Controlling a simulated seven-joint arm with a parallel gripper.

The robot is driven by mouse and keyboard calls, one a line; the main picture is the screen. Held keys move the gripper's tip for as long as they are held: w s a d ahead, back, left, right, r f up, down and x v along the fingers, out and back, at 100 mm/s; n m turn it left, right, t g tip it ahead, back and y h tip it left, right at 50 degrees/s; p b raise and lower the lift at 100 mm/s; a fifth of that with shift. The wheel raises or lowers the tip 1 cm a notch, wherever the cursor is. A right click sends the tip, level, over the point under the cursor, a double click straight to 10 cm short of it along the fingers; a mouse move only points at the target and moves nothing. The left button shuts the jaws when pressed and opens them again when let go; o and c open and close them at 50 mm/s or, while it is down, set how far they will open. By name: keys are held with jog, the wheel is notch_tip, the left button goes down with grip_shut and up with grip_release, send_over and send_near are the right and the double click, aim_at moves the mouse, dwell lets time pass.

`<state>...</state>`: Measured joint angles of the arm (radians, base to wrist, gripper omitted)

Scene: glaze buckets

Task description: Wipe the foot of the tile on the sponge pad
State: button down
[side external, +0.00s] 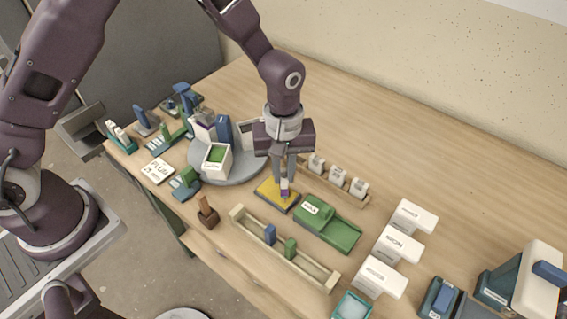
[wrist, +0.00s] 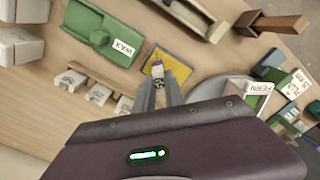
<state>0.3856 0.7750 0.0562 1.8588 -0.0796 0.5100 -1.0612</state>
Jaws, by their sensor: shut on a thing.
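The sponge pad (side external: 267,196) is a yellow pad with a dark edge, lying on the table in the middle of the work area. It also shows in the wrist view (wrist: 183,72). My gripper (side external: 285,180) points down over the pad, with its fingers shut on a small tile (side external: 285,189). The tile is pale with a purple part, and in the wrist view (wrist: 158,69) it shows dark marks. It is upright at or just above the pad's right part. I cannot tell whether its foot touches the pad. The fingers hide part of the tile.
A green wax tray (side external: 343,236) sits close right of the pad. A wooden rack (side external: 349,195) with white labelled tiles stands behind. A long wooden rack (side external: 300,269) with blue and green pieces lies in front. A grey turntable (side external: 243,171) with buckets stands left.

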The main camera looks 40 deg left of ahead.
jog(key=shift+f, duration=0.7)
dwell(1.5)
jog(key=shift+a, duration=0.15)
jog(key=shift+a+r, duration=0.1)
jog(key=shift+a, duration=1.6)
jog(key=shift+d, duration=1.85)
jog(key=shift+r, duration=2.9)
